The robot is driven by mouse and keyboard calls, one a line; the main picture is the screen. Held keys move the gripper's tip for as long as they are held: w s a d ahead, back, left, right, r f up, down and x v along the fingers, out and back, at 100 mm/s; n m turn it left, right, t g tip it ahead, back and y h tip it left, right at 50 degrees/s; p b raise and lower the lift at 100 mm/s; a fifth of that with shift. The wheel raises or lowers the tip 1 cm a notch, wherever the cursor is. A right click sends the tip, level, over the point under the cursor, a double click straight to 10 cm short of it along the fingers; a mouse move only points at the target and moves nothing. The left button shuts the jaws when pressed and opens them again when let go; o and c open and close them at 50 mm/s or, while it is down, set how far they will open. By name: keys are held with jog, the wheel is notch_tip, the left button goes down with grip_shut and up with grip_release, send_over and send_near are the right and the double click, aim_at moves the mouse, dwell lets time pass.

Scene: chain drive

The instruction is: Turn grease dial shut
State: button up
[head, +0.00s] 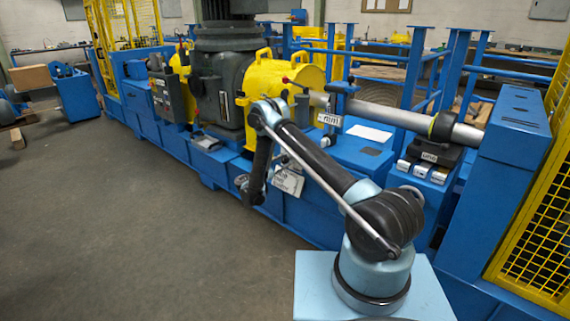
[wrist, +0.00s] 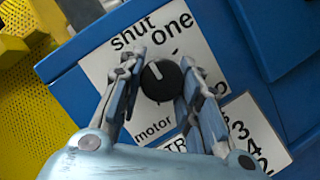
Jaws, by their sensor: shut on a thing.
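A round black dial (wrist: 161,80) with a white pointer line sits on a white label plate (wrist: 105,68) on a blue panel in the wrist view. The pointer aims up and slightly left, near the printed word "shut". "one" is printed to the right and "motor" below; I cannot read the word "grease". My gripper (wrist: 160,88) has a finger on each side of the dial and is shut on it. In the head view my gripper (head: 250,188) is low at the front of the blue machine; the dial cannot be made out there.
The long blue machine base (head: 345,150) runs across the head view. A yellow housing (head: 270,78) and a steel shaft (head: 385,114) lie above my arm. A yellow mesh guard (head: 540,245) stands at the right. The grey floor (head: 110,220) at the left is clear.

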jog(key=shift+f, duration=0.1)
jog(key=o, duration=1)
jog(key=shift+o, duration=0.2)
jog(key=v, duration=1.2)
jog(key=shift+s, duration=0.1)
